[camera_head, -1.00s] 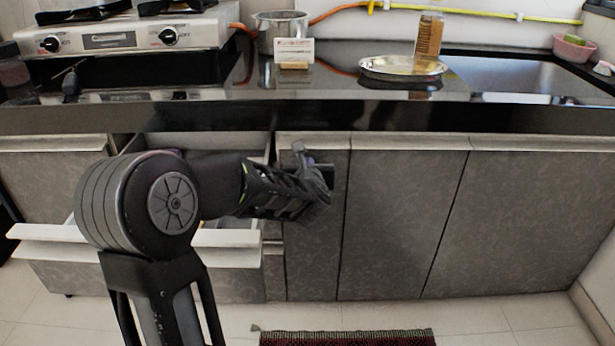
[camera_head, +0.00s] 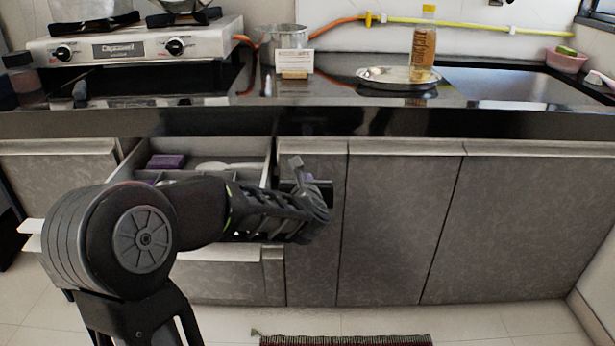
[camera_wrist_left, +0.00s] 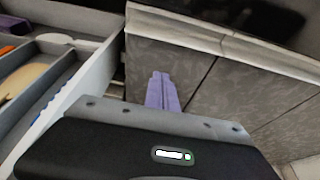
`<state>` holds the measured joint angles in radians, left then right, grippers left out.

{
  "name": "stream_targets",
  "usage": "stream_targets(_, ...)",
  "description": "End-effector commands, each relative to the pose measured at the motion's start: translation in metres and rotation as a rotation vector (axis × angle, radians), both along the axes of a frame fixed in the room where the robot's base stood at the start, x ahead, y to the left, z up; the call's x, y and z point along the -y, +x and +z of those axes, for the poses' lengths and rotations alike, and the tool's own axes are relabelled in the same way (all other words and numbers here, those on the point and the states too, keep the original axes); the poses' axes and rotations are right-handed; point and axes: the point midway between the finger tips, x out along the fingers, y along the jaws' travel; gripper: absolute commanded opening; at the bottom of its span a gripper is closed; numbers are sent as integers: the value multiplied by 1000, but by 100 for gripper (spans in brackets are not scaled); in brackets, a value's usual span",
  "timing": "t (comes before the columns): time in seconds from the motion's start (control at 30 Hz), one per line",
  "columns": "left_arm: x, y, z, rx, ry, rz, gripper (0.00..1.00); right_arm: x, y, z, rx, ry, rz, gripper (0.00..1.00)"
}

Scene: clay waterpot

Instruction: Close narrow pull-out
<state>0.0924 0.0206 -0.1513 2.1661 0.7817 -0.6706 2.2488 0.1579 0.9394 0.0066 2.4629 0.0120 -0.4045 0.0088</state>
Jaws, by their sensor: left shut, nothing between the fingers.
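The narrow pull-out (camera_head: 312,262) has a grey marbled front under the counter, between the open drawer and the wider cabinet doors. Its front looks about flush with the door to its right. My left gripper (camera_head: 316,190) is in front of its upper part, shut and empty, and hides some of it. In the left wrist view the shut purple fingers (camera_wrist_left: 161,92) point at the narrow pull-out's front (camera_wrist_left: 160,52). I cannot tell whether the fingertips touch it. My right gripper is not in view.
An open drawer (camera_head: 262,160) with divided compartments stands out left of the pull-out, close beside my left arm. The counter edge (camera_head: 400,122) runs above. A striped mat (camera_head: 345,340) lies on the floor. The space before the right doors (camera_head: 400,230) is clear.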

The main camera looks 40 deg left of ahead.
Motion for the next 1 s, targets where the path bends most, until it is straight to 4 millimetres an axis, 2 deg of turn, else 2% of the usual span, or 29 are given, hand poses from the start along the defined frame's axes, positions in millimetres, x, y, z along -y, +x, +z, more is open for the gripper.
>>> stream_targets(0.03,6,-6,7,3,-1,-3,0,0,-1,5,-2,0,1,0)
stream_targets(0.2,24,-30,16,3,-1,-3,0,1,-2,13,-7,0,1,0)
stream_targets(0.4,39,-50,22,3,0,-3,0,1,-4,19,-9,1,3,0)
stream_targets(1.0,42,-54,22,0,0,-2,0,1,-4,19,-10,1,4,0)
